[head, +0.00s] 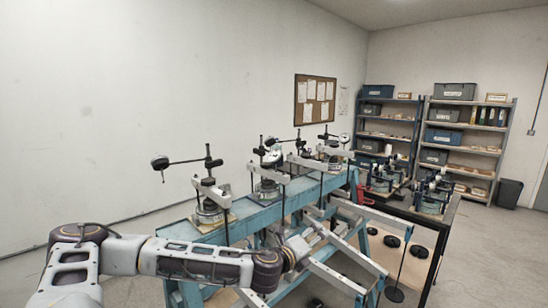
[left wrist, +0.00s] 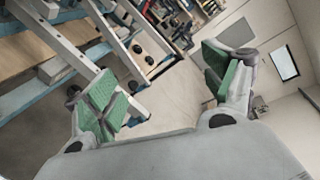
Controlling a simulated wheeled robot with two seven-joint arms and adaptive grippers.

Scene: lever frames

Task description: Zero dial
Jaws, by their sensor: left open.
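Several lever frames stand in a row on a long blue bench (head: 265,217) in the head view. The nearest lever frame (head: 209,208) has a round drum-like base, an upright post and a black weight on a rod to the left. A second lever frame (head: 266,186) stands behind it. My right gripper is not in view.
Shelves (head: 464,146) line the back wall. Open floor (head: 490,265) lies at the right.

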